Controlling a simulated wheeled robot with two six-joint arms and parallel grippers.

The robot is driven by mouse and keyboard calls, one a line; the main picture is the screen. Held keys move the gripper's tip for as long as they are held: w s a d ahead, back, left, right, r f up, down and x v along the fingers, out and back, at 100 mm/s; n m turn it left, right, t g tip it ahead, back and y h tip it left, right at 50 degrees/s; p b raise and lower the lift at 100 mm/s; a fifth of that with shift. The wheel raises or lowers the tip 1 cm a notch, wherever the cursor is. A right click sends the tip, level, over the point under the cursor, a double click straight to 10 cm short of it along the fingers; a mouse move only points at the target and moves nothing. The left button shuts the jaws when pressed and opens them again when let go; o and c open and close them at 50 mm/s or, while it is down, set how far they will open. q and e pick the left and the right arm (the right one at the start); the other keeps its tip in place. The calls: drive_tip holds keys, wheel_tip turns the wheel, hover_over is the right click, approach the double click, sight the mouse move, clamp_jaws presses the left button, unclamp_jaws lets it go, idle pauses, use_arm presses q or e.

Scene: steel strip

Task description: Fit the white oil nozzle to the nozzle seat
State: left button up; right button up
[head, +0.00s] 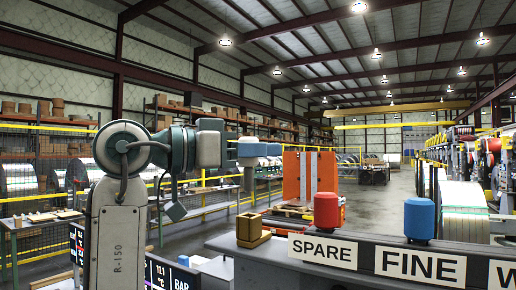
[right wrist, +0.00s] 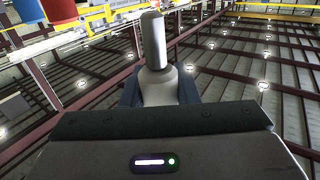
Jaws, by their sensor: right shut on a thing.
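My right gripper (head: 264,149) is raised in the middle left of the head view, well above the grey rail. It also shows in the right wrist view (right wrist: 160,86), shut on the white oil nozzle (right wrist: 153,42). The nozzle has a narrow pale tip and a wider rounded base between the dark blue fingers. I cannot pick out the nozzle seat with certainty. A brass-coloured square block (head: 250,238) with a recess stands at the rail's left end. My left gripper is not in view.
A red nozzle (head: 327,210) and a blue nozzle (head: 419,218) stand on the grey rail (head: 225,243), behind the SPARE (head: 322,250) and FINE (head: 420,266) labels. An orange panel (head: 291,178) stands farther back.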

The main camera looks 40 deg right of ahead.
drive_tip(key=shift+f+b, duration=0.75)
drive_tip(key=shift+f, duration=0.5)
drive_tip(key=shift+b, duration=0.4)
idle(0.7)
drive_tip(key=shift+f+b, duration=2)
drive_tip(key=shift+f, duration=0.3)
drive_tip(key=o, duration=1)
drive_tip(key=shift+o, duration=0.2)
